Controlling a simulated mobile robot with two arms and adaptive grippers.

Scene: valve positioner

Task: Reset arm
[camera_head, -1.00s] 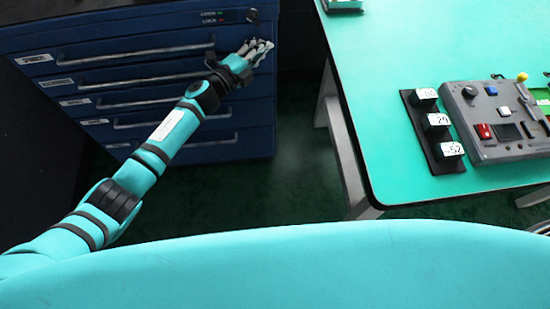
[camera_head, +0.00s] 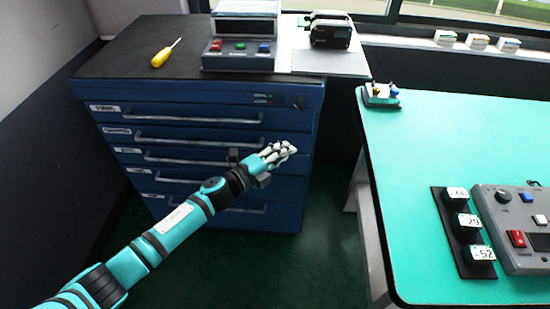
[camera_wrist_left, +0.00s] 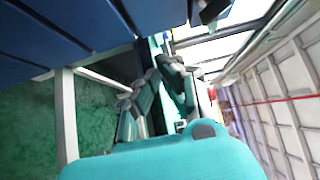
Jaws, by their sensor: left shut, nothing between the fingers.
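My left arm reaches in from the lower left of the head view. Its gripper (camera_head: 281,152) is shut and empty, in front of the right part of a blue drawer cabinet (camera_head: 285,190). I cannot tell whether it touches the cabinet front. In the left wrist view the gripper's grey fingers (camera_wrist_left: 160,95) show near the middle, with nothing between them, and blue drawer fronts (camera_wrist_left: 60,30) show at the upper left. My right gripper is not in view.
A green table (camera_head: 400,180) stands at the right with a grey control panel (camera_head: 515,225) and a black three-dial strip (camera_head: 462,232). On the cabinet top are a yellow screwdriver (camera_head: 166,52), a button box (camera_head: 240,45) and a black device (camera_head: 330,30). Dark floor lies between cabinet and table.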

